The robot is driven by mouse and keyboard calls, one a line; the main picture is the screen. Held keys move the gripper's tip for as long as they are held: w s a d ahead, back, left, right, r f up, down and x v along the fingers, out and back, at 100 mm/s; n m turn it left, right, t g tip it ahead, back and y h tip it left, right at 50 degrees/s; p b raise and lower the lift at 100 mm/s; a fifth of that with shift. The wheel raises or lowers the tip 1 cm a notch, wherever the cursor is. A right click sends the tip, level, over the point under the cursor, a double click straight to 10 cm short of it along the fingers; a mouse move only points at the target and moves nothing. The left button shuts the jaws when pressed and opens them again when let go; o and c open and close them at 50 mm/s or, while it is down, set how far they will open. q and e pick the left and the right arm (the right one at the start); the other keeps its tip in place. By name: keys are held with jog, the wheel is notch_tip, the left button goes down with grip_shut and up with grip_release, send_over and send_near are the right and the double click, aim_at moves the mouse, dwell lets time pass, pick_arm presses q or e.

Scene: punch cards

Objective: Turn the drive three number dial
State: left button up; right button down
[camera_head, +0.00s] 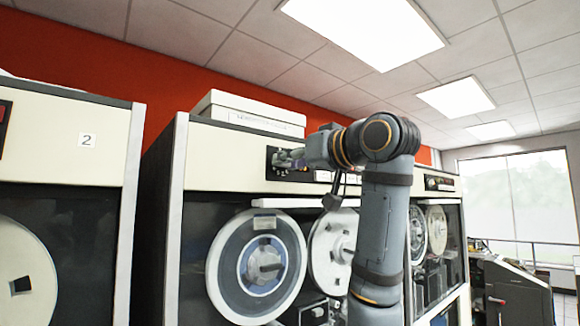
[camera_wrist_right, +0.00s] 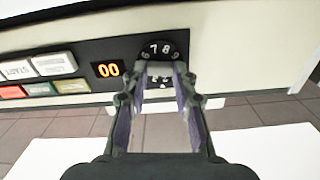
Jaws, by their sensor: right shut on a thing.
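The number dial (camera_wrist_right: 158,49) is a dark round knob with white digits "7" and "8" on the upper part. It sits on the black control panel (camera_wrist_right: 108,50) of a tape drive cabinet. My right gripper (camera_wrist_right: 164,70) has its fingertips at the lower edge of the dial and is shut on it. In the head view my right gripper (camera_head: 290,158) reaches the small panel at the top of the middle cabinet and hides most of it. My left gripper is not in view.
The panel has an orange "00" display (camera_wrist_right: 108,69) and several push buttons (camera_wrist_right: 54,64) to the left of the dial. A cabinet marked "2" (camera_head: 87,140) stands at left. Tape reels (camera_head: 262,266) sit below the panel. A white box (camera_head: 248,112) lies on top.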

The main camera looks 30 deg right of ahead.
jog(key=shift+m+b, duration=0.35)
jog(key=shift+m, duration=0.75)
jog(key=c, duration=1.1)
grip_release()
jog(key=shift+d, duration=0.1)
jog(key=shift+o, duration=0.2)
jog(key=shift+s, duration=0.1)
jog(key=s, duration=0.7)
jog(key=shift+s+d, duration=0.2)
jog(key=shift+d, duration=0.05)
